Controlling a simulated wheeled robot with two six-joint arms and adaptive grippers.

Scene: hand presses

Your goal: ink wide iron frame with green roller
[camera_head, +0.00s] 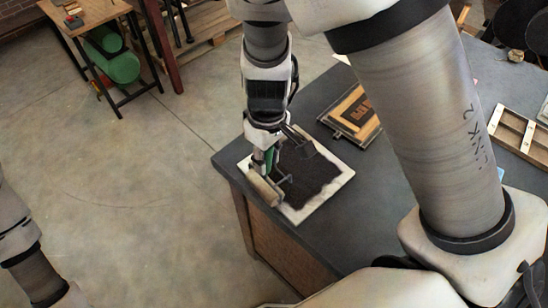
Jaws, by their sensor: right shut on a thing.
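My right gripper (279,146) is shut on the green handle of a roller (264,188) and points down over a pale slab covered with black ink (342,181). The pale roller cylinder is at the slab's left edge; I cannot tell whether it touches the slab.
The dark table (390,215) has its corner just left of the slab. A pale wooden rack-like frame (519,137) lies at the right. A small workbench (92,14) with a green cylinder below (116,67) stands at the back left. The floor (120,190) on the left is clear.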

